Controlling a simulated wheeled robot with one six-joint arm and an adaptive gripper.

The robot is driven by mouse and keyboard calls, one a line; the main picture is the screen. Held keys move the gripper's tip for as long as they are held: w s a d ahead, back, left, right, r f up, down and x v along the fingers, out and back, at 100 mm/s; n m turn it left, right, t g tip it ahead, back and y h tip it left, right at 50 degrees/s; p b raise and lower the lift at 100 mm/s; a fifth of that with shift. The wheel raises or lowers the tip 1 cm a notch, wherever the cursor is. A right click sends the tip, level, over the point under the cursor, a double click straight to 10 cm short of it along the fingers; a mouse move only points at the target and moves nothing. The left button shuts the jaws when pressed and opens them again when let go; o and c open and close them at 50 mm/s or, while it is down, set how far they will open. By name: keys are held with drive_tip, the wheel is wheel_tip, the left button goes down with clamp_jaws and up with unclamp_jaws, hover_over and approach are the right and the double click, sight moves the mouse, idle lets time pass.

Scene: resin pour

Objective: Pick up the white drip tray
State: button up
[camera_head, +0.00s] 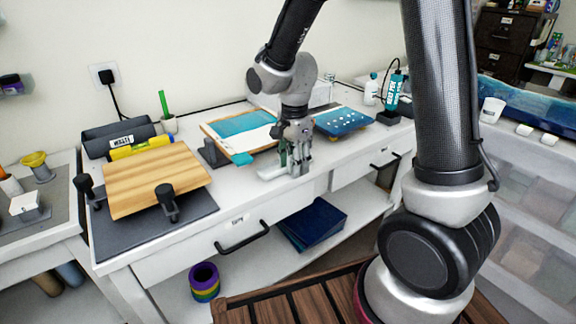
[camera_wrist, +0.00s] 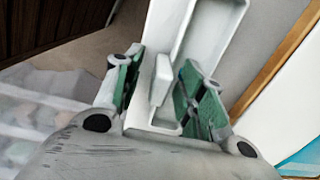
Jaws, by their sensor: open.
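The white drip tray (camera_head: 268,173) lies on the white worktop near its front edge, partly hidden by my gripper (camera_head: 294,166). In the wrist view the tray (camera_wrist: 171,22) is a long, shallow trough with raised rims, and a small upright white tab (camera_wrist: 161,80) stands at its near side. My gripper (camera_wrist: 160,88) is open, its green-padded fingers on either side of the tab. A gap shows on both sides of the tab.
A teal-and-white board (camera_head: 238,128) lies just behind the tray, and its wooden edge (camera_wrist: 270,62) is close on the right in the wrist view. A blue panel (camera_head: 343,121) lies to the right. Drawer handles (camera_head: 243,240) project below.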

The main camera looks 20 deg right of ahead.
clamp_jaws()
drive_tip(key=shift+r, duration=0.1)
